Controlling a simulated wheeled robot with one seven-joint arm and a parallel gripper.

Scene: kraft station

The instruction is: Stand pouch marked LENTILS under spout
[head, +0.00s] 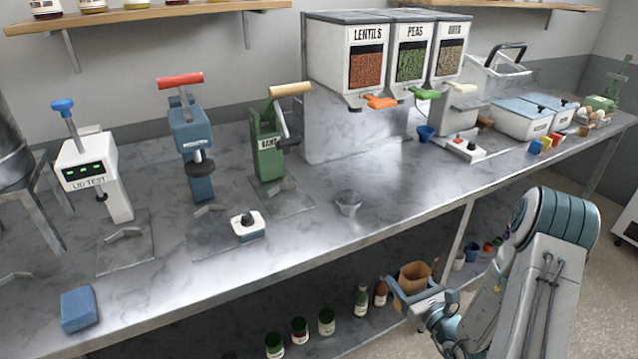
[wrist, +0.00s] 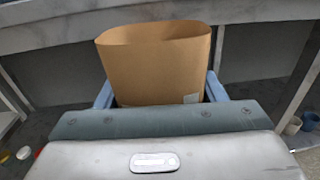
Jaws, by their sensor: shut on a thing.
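The brown kraft pouch (head: 416,273) is upright with its mouth open, held in my gripper (head: 408,297) in front of the lower shelf, below the table top. In the wrist view the pouch (wrist: 155,65) stands between the two blue fingers of my gripper (wrist: 158,92). A small pale patch shows low on its side; no marking can be read. The dispenser bin labelled LENTILS (head: 367,66) is on the wall side, with an orange spout handle (head: 381,102) beneath it. The table below that spout is clear.
The table's front edge (head: 330,244) lies above and behind the pouch. A small glass bowl (head: 348,203) stands near that edge. Jars and bottles (head: 327,322) stand on the lower shelf. PEAS (head: 412,62) and a third bin adjoin the lentils bin. A green press (head: 268,145) stands left.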

